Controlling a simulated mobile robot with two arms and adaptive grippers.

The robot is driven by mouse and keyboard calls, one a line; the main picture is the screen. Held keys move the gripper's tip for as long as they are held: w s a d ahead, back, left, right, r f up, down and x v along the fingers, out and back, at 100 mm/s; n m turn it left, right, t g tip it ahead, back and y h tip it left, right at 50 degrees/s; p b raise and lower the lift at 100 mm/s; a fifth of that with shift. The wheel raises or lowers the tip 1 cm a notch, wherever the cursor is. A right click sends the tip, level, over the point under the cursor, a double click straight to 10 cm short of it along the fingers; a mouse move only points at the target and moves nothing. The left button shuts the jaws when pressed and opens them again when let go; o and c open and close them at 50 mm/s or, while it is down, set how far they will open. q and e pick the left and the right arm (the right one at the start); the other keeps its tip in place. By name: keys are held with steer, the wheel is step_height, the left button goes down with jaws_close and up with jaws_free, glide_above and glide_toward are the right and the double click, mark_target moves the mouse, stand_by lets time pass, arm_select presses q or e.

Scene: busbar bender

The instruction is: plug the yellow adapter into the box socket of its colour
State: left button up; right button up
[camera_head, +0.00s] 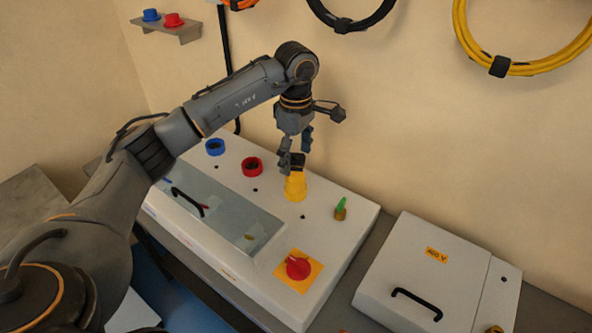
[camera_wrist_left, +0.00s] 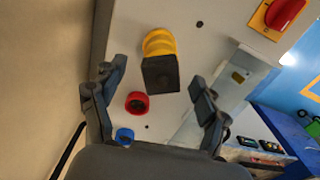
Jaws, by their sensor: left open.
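The yellow adapter (camera_head: 295,186), with a black top, stands roughly upright on the white box (camera_head: 330,227), in line with the blue socket (camera_head: 214,147) and red socket (camera_head: 252,166). No separate yellow socket is clear; how deep the adapter sits cannot be told. My left gripper (camera_head: 292,160) is open just above the adapter, its fingers near the black top. In the left wrist view the adapter (camera_wrist_left: 159,44) shows its black end (camera_wrist_left: 160,74) ahead of the spread fingers (camera_wrist_left: 160,98), with a gap on both sides. My right gripper is not in view.
A red knob (camera_head: 298,267) on a yellow plate and a green-tipped part (camera_head: 340,209) rise from the box. A second white box (camera_head: 425,270) with a black handle stands at right. A wall shelf (camera_head: 168,28) holds blue and red caps. Cable coils (camera_head: 520,68) hang behind.

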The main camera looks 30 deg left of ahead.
arm_select(q)
steer(key=shift+r, duration=2.35)
